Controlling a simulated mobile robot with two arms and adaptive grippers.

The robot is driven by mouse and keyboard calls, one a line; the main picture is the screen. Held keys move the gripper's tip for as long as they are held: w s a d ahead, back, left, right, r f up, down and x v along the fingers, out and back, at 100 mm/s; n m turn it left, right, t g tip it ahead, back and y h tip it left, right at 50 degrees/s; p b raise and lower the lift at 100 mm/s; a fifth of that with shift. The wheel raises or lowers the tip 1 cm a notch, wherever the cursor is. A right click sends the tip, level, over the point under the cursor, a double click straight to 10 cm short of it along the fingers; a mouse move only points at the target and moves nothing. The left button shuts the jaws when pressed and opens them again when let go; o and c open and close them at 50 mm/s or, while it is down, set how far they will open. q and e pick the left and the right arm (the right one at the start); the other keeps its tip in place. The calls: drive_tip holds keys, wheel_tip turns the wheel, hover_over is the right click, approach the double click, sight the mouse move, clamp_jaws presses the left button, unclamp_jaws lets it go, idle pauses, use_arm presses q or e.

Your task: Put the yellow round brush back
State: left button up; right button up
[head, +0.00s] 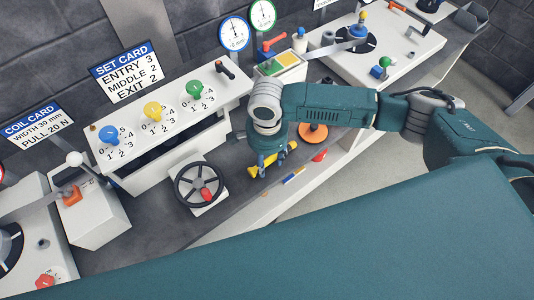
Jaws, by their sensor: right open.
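A yellow object (256,171), which looks like the yellow round brush, lies on the grey bench near its front edge. It is partly hidden by my right gripper (268,165), so its full shape does not show. My right gripper points down over it with open jaws. I cannot tell whether the fingers touch it. An orange round disc (312,134) with a dark centre sits to the right of the gripper, partly behind my arm. My left gripper is not in view.
A black handwheel (200,186) with a red knob stands to the left of the gripper. A white panel (135,152) with blue, yellow and green knobs is behind it. A small blue and orange item (293,175) and a red piece (320,156) lie along the front edge.

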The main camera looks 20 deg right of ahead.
sight(267, 164)
wheel_tip(267, 164, up, 12)
drive_tip(key=b, duration=0.1)
drive_tip(key=shift+b, duration=0.3)
drive_tip(key=shift+s, duration=0.1)
idle(0.3)
